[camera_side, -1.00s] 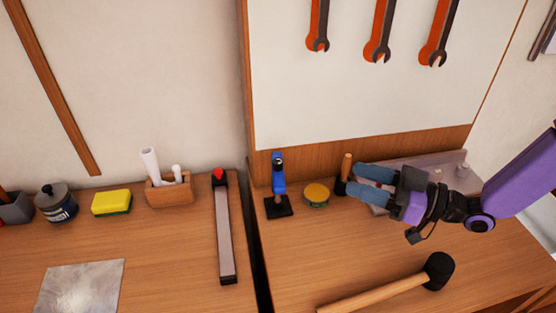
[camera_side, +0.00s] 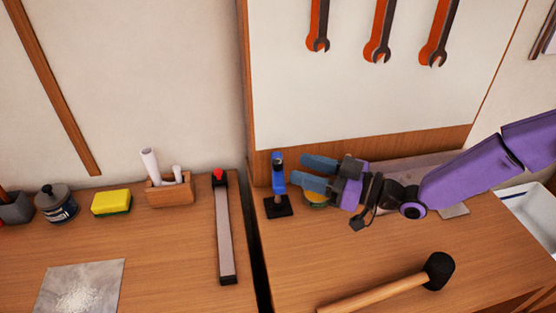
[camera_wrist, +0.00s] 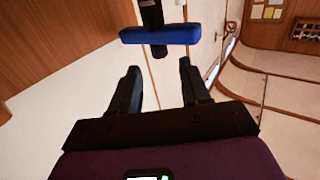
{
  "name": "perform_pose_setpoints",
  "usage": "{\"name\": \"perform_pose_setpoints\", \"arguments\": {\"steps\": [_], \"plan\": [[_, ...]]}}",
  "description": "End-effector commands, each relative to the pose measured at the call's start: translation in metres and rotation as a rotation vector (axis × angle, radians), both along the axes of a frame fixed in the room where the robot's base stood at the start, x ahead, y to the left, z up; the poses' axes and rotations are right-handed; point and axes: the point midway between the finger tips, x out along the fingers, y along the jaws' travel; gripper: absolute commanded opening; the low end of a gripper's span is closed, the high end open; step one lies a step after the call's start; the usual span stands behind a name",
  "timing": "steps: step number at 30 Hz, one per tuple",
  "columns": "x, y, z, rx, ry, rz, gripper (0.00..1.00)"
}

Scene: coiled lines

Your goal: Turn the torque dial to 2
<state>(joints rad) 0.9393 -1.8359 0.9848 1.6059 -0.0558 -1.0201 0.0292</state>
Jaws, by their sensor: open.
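A blue tool (camera_side: 278,181) with a black top stands upright on a square black base (camera_side: 278,207) near the back of the right bench. In the wrist view, a blue crosspiece (camera_wrist: 160,35) on a black shaft lies just beyond the fingertips. My gripper (camera_side: 302,173) is open, its two fingers pointing left at the blue tool from its right side. The fingers look empty, with a small gap to the tool. My gripper also shows in the wrist view (camera_wrist: 158,68). I cannot make out a numbered dial or its setting.
A black-headed mallet (camera_side: 438,271) lies in front. A long grey bar (camera_side: 225,235) with a red tip lies left of the bench gap (camera_side: 258,255). Wrenches (camera_side: 378,30) hang above.

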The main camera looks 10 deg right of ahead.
Motion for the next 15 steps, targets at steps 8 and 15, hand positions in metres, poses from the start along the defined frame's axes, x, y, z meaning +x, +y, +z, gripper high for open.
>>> {"name": "perform_pose_setpoints", "arguments": {"steps": [8,15], "plan": [[0.022,0.031,0.000,0.002,-0.001,0.000,0.46],[0.035,0.049,0.000,0.001,-0.001,-0.001,0.46]]}}
